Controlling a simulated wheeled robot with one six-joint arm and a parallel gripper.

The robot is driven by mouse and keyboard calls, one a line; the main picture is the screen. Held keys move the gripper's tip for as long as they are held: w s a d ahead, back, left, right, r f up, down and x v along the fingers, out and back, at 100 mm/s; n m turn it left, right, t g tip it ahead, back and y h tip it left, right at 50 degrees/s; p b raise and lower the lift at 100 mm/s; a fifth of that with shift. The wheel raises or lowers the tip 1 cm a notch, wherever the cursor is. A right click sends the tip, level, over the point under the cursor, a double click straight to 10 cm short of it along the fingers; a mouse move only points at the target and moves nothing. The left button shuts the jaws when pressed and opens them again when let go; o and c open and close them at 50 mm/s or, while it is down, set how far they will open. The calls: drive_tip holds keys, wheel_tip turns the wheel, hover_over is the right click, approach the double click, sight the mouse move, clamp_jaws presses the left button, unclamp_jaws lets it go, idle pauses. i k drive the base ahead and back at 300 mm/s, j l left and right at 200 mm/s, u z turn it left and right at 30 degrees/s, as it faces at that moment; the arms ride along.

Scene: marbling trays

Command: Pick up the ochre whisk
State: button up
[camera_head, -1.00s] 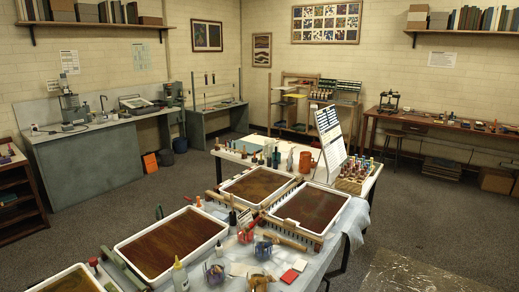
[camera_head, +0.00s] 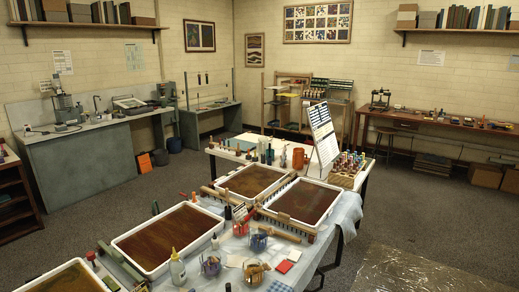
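Several small cups stand on the near table in front of the trays. One cup (camera_head: 256,272) at the bottom holds a bundle of tan or ochre-looking things, which may include the ochre whisk; they are too small to tell apart. Another cup (camera_head: 210,266) to its left holds purplish things, and a third cup (camera_head: 258,242) behind holds bluish things. I cannot pick out the ochre whisk with certainty. My gripper is not in view.
Brown-filled white trays (camera_head: 118,244) cover much of the near table. A wooden rack (camera_head: 354,171) of bottles stands behind. The floor at right is open, with a shiny sheet (camera_head: 425,272).

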sight(265, 267)
drive_tip(key=u, duration=2.1)
drive_tip(key=z, duration=1.7)
drive_tip(key=i+l, duration=0.25)
drive_tip(key=i, duration=0.25)
drive_tip(key=i+l+z, duration=0.15)
drive_tip(key=i+l, duration=0.15)
drive_tip(key=i, duration=0.2)
drive_tip(key=i+l, duration=0.2)
drive_tip(key=i, duration=0.3)
drive_tip(key=z, duration=0.05)
